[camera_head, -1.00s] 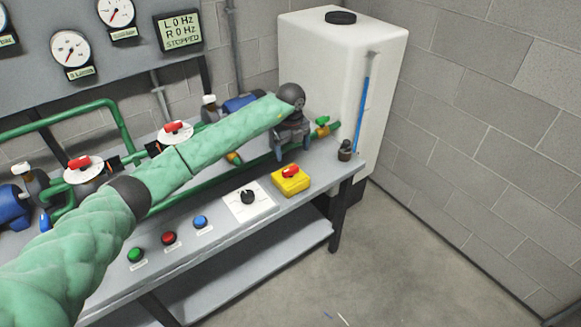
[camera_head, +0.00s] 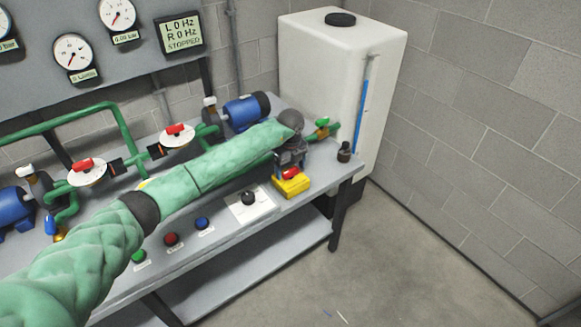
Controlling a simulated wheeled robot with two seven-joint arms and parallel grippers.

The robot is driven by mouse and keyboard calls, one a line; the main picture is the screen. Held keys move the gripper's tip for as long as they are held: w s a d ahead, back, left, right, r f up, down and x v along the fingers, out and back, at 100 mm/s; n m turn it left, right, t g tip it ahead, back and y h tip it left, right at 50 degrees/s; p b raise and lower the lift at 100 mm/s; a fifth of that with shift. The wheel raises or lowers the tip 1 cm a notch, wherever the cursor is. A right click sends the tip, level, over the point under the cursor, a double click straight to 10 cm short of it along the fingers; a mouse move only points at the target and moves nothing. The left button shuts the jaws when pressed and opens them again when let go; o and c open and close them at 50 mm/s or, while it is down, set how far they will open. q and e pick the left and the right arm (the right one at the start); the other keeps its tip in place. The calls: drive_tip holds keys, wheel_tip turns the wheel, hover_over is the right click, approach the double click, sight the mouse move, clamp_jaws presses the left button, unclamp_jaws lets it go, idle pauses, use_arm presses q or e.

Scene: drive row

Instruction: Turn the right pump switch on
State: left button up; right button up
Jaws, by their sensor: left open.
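A yellow box with a red switch handle (camera_head: 291,174) sits at the right end of the bench front. A black rotary knob (camera_head: 248,198) on a white plate is to its left. The labels are too small to read, so I cannot tell which is the right pump switch. My left gripper (camera_head: 283,172) is open, pointing down just above and behind the yellow box, close to the red handle. It partly hides the box's back edge, and I cannot tell whether it touches. The display (camera_head: 179,34) reads L 0 Hz, R 0 Hz, STOPPED. My right gripper is not in view.
Green (camera_head: 138,256), red (camera_head: 171,239) and blue (camera_head: 203,223) buttons line the bench front. Blue pump motors (camera_head: 244,112), green pipes and red-handled valves (camera_head: 178,131) stand behind my arm. A white tank (camera_head: 325,60) is at the back right.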

use_arm(q)
drive_tip(key=shift+f, duration=0.3)
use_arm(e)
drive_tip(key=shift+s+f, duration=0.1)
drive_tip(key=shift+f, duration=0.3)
use_arm(q)
drive_tip(key=shift+c, duration=0.2)
drive_tip(key=c, duration=0.9)
drive_tip(key=shift+c, duration=0.2)
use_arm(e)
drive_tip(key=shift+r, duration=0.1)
